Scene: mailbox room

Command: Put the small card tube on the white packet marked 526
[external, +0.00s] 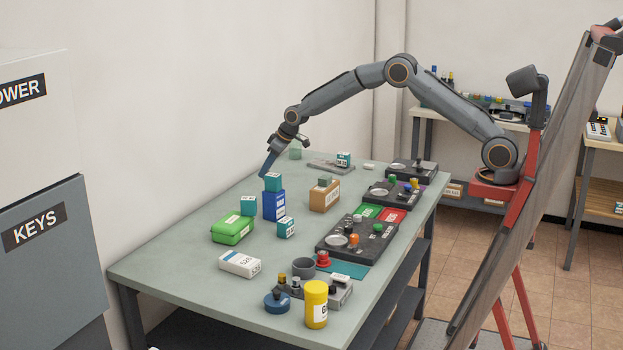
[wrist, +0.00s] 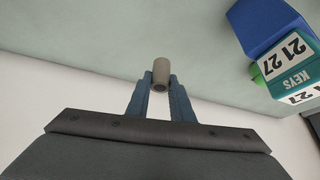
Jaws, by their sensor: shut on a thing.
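My gripper (external: 265,173) reaches down near the wall side of the table. In the wrist view my gripper (wrist: 160,84) is shut on the small card tube (wrist: 161,68), a short grey-brown cylinder held between the fingertips with its open end towards the camera. I cannot make out the tube in the external view. The white packet marked 526 (external: 240,264) lies flat towards the near left of the table, well apart from my gripper. It is not in the wrist view.
A blue box (external: 273,206) with a teal KEYS box (external: 273,182) on top stands close to my gripper; the teal one (wrist: 292,62) also shows in the wrist view. A green case (external: 232,230) lies between them and the packet. A yellow jar (external: 316,304) stands at the near edge.

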